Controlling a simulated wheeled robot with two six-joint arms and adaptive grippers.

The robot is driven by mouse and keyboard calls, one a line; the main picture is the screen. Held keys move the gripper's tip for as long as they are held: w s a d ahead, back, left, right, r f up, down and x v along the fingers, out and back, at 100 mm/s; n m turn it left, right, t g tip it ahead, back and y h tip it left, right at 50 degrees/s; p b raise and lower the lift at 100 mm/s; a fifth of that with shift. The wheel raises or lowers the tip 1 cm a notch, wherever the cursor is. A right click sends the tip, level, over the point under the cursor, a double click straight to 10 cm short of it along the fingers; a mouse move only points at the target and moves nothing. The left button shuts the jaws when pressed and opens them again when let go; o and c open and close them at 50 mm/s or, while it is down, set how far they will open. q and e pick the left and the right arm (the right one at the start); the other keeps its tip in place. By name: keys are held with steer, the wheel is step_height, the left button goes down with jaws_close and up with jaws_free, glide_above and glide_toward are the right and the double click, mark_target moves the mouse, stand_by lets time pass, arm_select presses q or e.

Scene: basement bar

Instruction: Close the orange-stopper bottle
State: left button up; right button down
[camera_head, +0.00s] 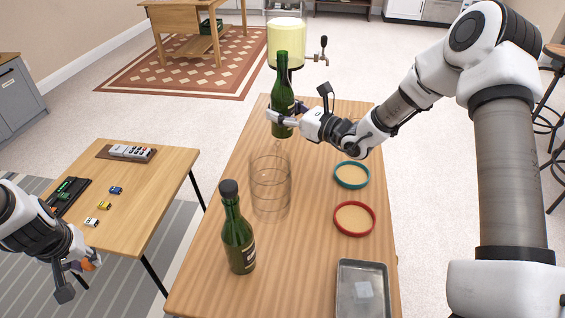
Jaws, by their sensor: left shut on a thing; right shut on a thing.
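A green bottle (282,98) is upright near the far end of the long wooden table, and no stopper shows on its top. My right gripper (278,117) is shut around its lower body from the right. I cannot tell whether its base touches the table. My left gripper (78,272), at the lower left, is shut on a small orange thing (90,259), which looks like the orange stopper and is mostly hidden by the fingers. A second green bottle (238,241) with a dark stopper (229,188) stands upright at the table's near left.
A clear ringed cylinder (270,187) stands mid-table between the bottles. Teal (352,186) and red-rimmed (354,233) round coasters and a metal tray (349,311) lie on the right. A low side table (158,190) holds small items. A drink dispenser (287,40) is behind.

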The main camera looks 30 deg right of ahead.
mark_target(292, 133)
step_height(292, 133, down, 6)
steer(key=shift+r, duration=0.1)
step_height(292, 133, down, 4)
steer(key=shift+w+f, duration=0.1)
steer(key=shift+f, duration=0.1)
stand_by(0.4)
steer(key=shift+r, duration=0.1)
steer(key=shift+c, duration=1.4)
jaws_free()
steer(key=shift+f, duration=0.2)
steer(key=shift+r, duration=0.15)
